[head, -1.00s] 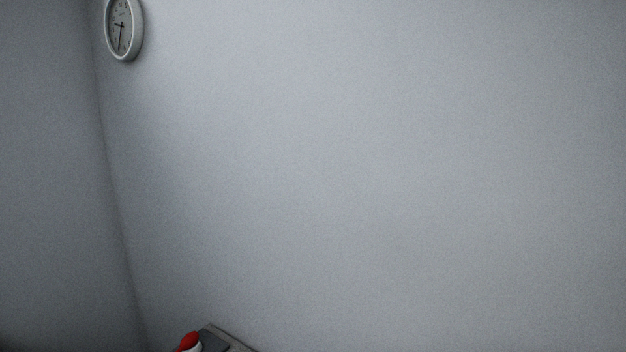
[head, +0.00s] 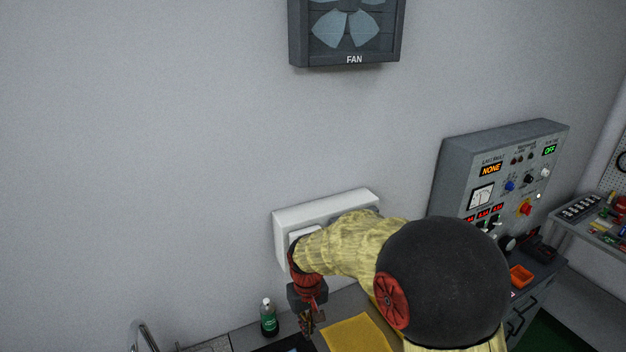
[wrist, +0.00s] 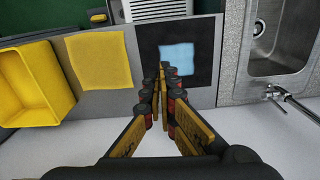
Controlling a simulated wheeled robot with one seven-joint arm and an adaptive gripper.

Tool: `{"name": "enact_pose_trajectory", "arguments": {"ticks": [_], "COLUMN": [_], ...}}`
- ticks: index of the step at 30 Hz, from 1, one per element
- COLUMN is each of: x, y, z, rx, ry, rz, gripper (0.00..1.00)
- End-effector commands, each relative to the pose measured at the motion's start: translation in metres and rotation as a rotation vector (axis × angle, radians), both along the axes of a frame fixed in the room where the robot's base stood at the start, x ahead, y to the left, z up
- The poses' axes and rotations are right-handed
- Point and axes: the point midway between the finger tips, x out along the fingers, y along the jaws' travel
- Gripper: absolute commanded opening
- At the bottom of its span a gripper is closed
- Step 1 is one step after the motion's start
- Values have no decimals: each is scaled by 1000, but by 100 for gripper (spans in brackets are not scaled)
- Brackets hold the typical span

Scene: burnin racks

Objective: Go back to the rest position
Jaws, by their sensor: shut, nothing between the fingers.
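My gripper (head: 309,325) hangs from my yellow-sleeved arm over the counter in the head view, pointing down. In the wrist view my gripper (wrist: 163,72) is shut, with its fingertips together and nothing between them. Below its tips lies a black mat (wrist: 205,52) with a light blue square (wrist: 177,58) on it. No object touches the fingers as far as I can see.
A yellow cloth (head: 357,337) lies beside the gripper. A green bottle (head: 268,318) stands left of it. A control panel (head: 470,160) is at right, a fan (head: 345,30) above. The wrist view shows a sink (wrist: 283,35) and a yellow bin (wrist: 35,85).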

Motion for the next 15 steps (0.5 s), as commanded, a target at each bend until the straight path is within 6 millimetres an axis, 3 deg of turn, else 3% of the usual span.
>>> {"name": "enact_pose_trajectory", "arguments": {"ticks": [9, 15], "x": [-70, -115], "y": [-67, -103], "z": [32, 41], "rx": [13, 25], "ry": [-33, -71], "rz": [-77, -126], "gripper": [0, 0]}}
